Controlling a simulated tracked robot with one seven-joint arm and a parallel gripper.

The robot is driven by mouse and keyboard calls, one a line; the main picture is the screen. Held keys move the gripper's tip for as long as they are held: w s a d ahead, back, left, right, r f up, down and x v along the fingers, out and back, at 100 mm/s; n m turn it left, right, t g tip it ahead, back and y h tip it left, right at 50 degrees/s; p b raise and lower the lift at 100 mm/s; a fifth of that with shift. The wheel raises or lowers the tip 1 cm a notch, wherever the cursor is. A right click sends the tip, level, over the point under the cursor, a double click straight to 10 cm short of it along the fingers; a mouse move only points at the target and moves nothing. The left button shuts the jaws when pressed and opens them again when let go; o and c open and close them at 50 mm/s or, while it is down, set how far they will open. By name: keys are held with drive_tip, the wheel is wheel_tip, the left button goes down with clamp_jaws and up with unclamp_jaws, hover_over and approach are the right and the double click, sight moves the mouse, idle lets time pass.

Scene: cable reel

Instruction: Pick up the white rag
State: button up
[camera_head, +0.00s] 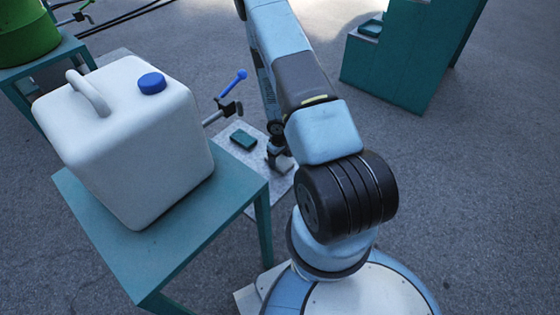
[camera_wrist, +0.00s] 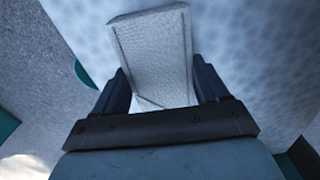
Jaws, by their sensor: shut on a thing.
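The white rag (camera_wrist: 155,50) shows as a pale, textured, folded block in the wrist view, between the two dark fingers of my gripper (camera_wrist: 162,82). The fingers close on its sides and it reaches out past their tips. In the head view my gripper (camera_head: 279,156) is low over the pale speckled board, and a small part of the rag (camera_head: 286,165) shows beside it. My arm hides some of this spot. I cannot tell whether the rag touches the board or is just above it.
A dark green block (camera_head: 243,139) lies on the speckled board (camera_head: 262,180), left of my gripper. A teal table (camera_head: 190,232) with a white blue-capped jerrycan (camera_head: 135,150) stands left. A blue-handled valve (camera_head: 233,85) is behind. Teal steps (camera_head: 395,70) stand at back right. Open asphalt lies right.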

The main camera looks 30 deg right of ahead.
drive_tip(key=shift+r, duration=0.15)
drive_tip(key=shift+r, duration=0.9)
drive_tip(key=s+a+r, duration=0.2)
drive_tip(key=s+r, duration=0.3)
drive_tip(key=s, duration=0.1)
drive_tip(key=s+a+r, duration=0.3)
drive_tip(key=s+r, duration=0.3)
drive_tip(key=s, duration=0.1)
drive_tip(key=shift+a, duration=0.25)
drive_tip(key=o, duration=0.5)
drive_tip(key=c, duration=0.4)
